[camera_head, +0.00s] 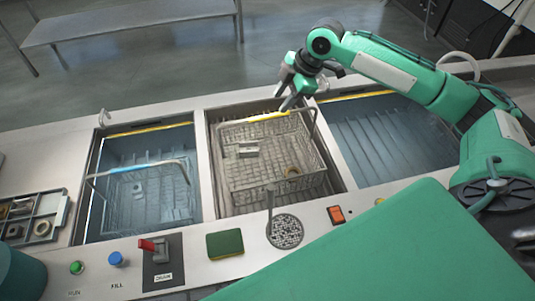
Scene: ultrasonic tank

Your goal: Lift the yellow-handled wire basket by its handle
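The wire basket with the yellow handle (264,117) sits in the middle tank. Its mesh body (240,186) holds a small metal block (248,149) and a brass-coloured ring (292,171). The handle stands up across the far side of the basket. My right gripper (285,97) is above the right part of the handle, with its fingers pointing down and apart. The fingertips are close to the yellow grip; I cannot tell whether they touch it. My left gripper is not in view.
A blue-handled basket (134,168) stands in the left tank. The right tank (385,140) shows no basket. The front edge carries a drain strainer (285,231), a green sponge (225,243), a red lever (147,245) and buttons. A parts tray (42,226) is at left.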

